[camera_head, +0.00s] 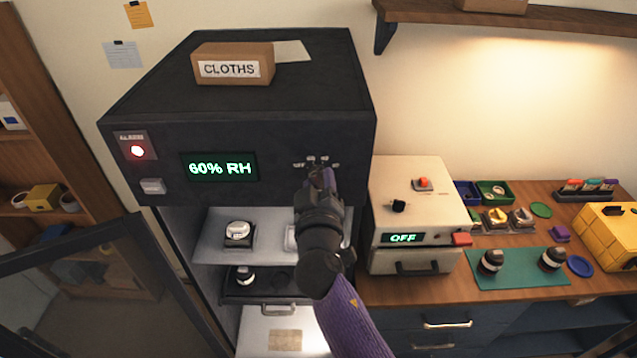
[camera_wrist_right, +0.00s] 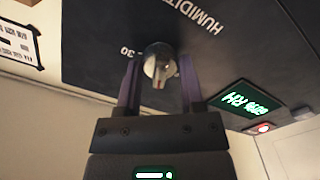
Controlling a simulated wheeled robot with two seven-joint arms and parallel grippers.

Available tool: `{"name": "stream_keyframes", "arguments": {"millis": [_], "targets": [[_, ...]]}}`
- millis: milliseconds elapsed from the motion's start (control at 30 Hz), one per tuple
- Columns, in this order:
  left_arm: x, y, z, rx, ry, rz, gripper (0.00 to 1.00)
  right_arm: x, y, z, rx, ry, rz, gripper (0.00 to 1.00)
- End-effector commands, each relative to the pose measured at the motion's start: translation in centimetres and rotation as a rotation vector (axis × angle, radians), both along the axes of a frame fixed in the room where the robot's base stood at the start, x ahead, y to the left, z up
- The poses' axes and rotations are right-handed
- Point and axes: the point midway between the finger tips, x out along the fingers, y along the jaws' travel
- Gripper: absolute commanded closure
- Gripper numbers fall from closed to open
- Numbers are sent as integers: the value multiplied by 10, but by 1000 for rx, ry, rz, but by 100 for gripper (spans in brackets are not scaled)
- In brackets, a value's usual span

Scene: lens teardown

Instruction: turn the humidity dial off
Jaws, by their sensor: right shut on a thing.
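The humidity dial (camera_wrist_right: 157,62) is a grey knob with a red mark on the dark front of the cabinet (camera_head: 260,120). In the right wrist view it sits between the two purple fingers of my right gripper (camera_wrist_right: 160,70), which is shut on it. Some lettering reading "HUMIDIT" and "30" shows around it, upside down. In the head view my right gripper (camera_head: 320,178) reaches up to the cabinet's upper right front and hides most of the dial. The cabinet's green display (camera_head: 220,168) reads 60% RH. My left gripper is not in view.
A glass door (camera_head: 100,262) stands open at the left. Cabinet shelves (camera_head: 215,245) hold lens parts. A box marked CLOTHS (camera_head: 232,66) is on top. To the right, a white device (camera_head: 420,190) shows OFF, and a green mat (camera_head: 520,280) lies on the bench. A red lamp (camera_head: 138,151) glows.

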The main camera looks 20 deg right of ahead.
Motion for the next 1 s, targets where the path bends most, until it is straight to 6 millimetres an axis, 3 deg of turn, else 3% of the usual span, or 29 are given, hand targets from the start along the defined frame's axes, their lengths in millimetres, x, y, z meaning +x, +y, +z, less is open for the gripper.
{"name": "stream_keyframes", "arguments": {"millis": [267,1000], "targets": [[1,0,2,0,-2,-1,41,0,0,0,-96,28,-1,100],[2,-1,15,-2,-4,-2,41,0,-1,1,-641,186,-2,100]]}}
